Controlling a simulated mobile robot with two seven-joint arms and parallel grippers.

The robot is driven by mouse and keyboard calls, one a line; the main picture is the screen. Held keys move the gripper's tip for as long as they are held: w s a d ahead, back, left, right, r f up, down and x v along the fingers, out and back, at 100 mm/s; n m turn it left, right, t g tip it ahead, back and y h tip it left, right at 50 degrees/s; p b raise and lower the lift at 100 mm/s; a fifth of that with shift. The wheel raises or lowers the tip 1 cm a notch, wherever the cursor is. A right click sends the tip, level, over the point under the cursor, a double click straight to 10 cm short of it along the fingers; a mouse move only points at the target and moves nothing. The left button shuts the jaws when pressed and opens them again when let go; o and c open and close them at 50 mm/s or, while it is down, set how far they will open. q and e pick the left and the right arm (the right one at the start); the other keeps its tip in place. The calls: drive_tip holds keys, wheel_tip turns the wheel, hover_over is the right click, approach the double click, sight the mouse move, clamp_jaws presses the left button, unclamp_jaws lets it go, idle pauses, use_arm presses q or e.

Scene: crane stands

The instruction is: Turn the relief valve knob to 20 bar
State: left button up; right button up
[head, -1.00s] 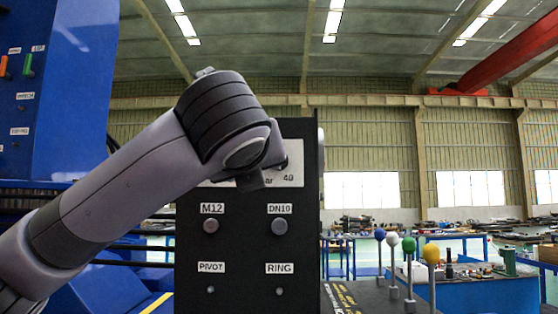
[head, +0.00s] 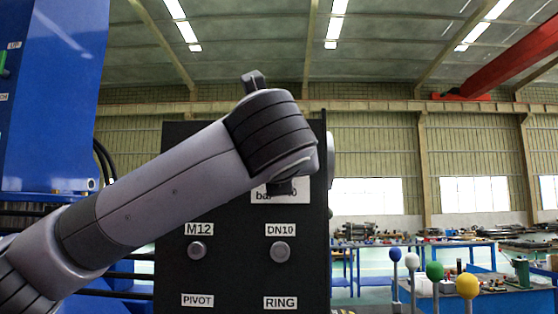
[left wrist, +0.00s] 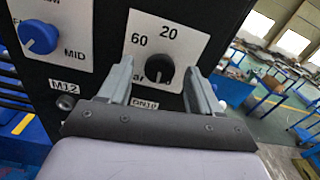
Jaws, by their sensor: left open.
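The black relief valve knob (left wrist: 159,71) sits on a white plate (left wrist: 178,38) marked 60 and 20, with "bar" partly covered, in the left wrist view. Where its pointer stands is too small to tell. My left gripper (left wrist: 159,68) is open, with one finger on each side of the knob in that view; I cannot tell whether they touch it. In the head view my left arm and wrist (head: 272,130) cover the knob, and only the plate's lower part (head: 290,194) shows. My right gripper is not in view.
A blue knob (left wrist: 38,37) marked MID is left of the plate. Below are the M12 stud (head: 197,250) and DN10 stud (head: 281,252) on the black panel (head: 235,276). Several ball-topped levers, one yellow (head: 467,285), stand at right. A blue cabinet (head: 50,90) is at left.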

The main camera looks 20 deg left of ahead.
use_arm(q)
drive_tip(key=shift+w+a, duration=0.1)
drive_tip(key=shift+w, duration=0.35)
drive_tip(key=c, duration=1)
drive_tip(key=shift+a+f+n+b, duration=0.15)
drive_tip(key=shift+n+b, duration=1.15)
drive_tip(key=shift+n, duration=2.75)
drive_tip(key=shift+d+f+n+b, duration=0.15)
drive_tip(key=shift+n+b, duration=1.15)
drive_tip(key=shift+n, duration=2.75)
drive_tip(key=shift+a+n, duration=0.1)
drive_tip(key=shift+n, duration=0.2)
